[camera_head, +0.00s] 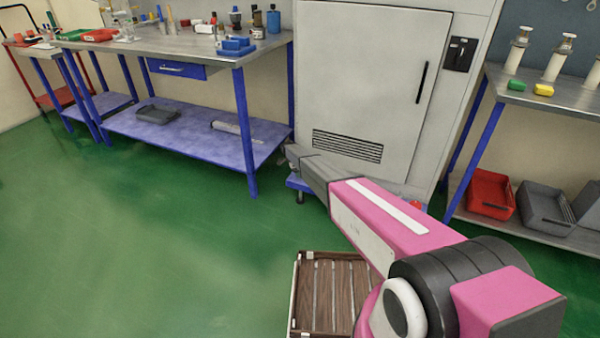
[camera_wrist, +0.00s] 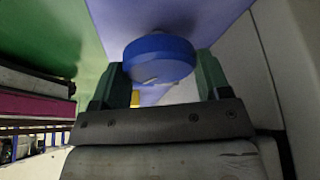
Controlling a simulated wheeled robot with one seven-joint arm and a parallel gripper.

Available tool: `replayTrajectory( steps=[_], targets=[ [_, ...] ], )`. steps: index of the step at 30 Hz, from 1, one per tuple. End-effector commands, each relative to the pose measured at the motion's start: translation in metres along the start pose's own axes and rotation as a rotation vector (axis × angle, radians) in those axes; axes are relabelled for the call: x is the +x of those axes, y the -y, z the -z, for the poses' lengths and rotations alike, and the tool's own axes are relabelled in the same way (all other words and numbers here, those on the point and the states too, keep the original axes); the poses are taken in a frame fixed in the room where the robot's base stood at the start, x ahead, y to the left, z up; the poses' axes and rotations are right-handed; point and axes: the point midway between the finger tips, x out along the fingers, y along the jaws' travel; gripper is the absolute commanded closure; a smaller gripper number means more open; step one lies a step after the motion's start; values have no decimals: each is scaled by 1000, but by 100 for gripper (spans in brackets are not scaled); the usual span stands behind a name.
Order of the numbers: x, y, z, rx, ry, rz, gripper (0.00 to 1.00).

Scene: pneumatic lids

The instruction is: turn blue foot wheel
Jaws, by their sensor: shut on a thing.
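The blue foot wheel (camera_wrist: 158,58) is a round blue disc in the wrist view. It sits between the two dark green fingers of my gripper (camera_wrist: 165,78), one on each side, and the gripper is shut on it. In the head view my pink and grey arm reaches down to the foot of the grey cabinet (camera_head: 375,80). A blue base part (camera_head: 298,184) shows there beside the arm's end.
A steel workbench with blue legs (camera_head: 245,130) stands left of the cabinet. A steel table (camera_head: 540,95) with red and grey bins below stands at the right. A slatted wooden crate (camera_head: 297,300) lies on the floor near my arm. The green floor at left is clear.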

Motion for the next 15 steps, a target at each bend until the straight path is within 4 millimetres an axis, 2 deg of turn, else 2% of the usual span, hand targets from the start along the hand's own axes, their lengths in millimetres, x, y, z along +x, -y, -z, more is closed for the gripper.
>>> replayTrajectory(
  steps=[15],
  targets=[
    [0, 0, 0, 64, 2, -26, 54]
  ],
)
